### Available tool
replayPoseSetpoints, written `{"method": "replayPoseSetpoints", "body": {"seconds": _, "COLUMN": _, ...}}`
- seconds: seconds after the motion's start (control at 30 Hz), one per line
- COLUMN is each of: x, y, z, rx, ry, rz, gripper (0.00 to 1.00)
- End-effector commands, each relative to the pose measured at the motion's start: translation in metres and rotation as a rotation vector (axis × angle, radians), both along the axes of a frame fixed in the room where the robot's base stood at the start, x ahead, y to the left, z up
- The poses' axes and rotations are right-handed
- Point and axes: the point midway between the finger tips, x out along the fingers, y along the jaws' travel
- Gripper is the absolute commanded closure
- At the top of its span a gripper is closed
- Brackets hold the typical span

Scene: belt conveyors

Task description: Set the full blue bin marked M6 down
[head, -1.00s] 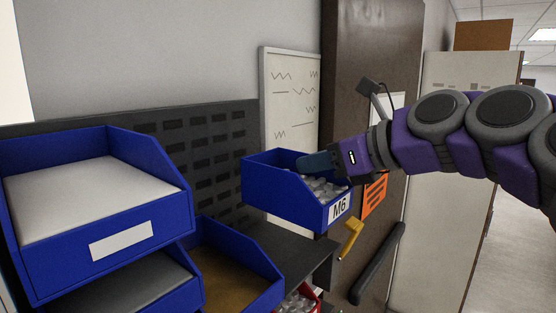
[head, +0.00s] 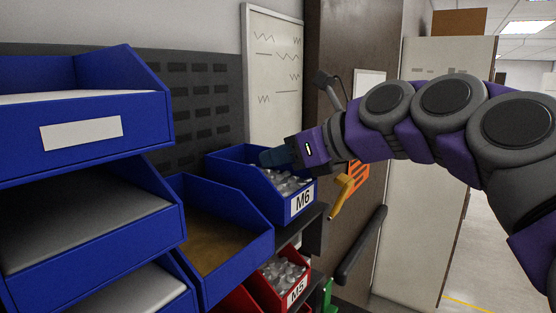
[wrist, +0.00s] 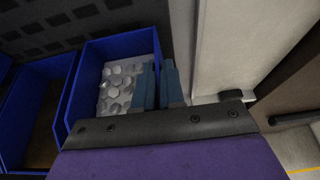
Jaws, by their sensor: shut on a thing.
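The blue bin marked M6 (head: 240,187) is full of silvery metal pieces and sits level, with its white label facing front. It is beside a blue bin with a brown inside, at the dark shelf edge; I cannot tell if its base touches the shelf. My gripper (head: 280,157) is shut on the bin's right wall, near the top. In the wrist view my gripper (wrist: 158,75) has one finger inside the M6 bin (wrist: 86,82) and the other outside. The bin's underside is hidden.
The brown-bottomed blue bin (head: 222,275) is just left of M6. Stacked blue bins (head: 85,165) stand further left. A red bin marked M5 (head: 270,293) is below. The dark shelf (head: 314,228) ends at right, near a yellow handle (head: 342,195). A dark slotted panel (head: 205,100) is behind.

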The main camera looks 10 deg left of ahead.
Motion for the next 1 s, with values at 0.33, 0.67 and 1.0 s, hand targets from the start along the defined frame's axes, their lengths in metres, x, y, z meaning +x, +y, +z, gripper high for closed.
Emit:
{"method": "replayPoseSetpoints", "body": {"seconds": 0.33, "x": 0.0002, "y": -0.0004, "z": -0.0067, "rx": 0.003, "ry": -0.001, "rz": -0.001, "gripper": 1.00}}
{"method": "replayPoseSetpoints", "body": {"seconds": 0.67, "x": 0.0006, "y": -0.0028, "z": -0.0075, "rx": 0.004, "ry": -0.001, "rz": -0.001, "gripper": 1.00}}
{"method": "replayPoseSetpoints", "body": {"seconds": 1.0, "x": 0.0003, "y": -0.0002, "z": -0.0139, "rx": 0.002, "ry": 0.000, "rz": 0.000, "gripper": 1.00}}
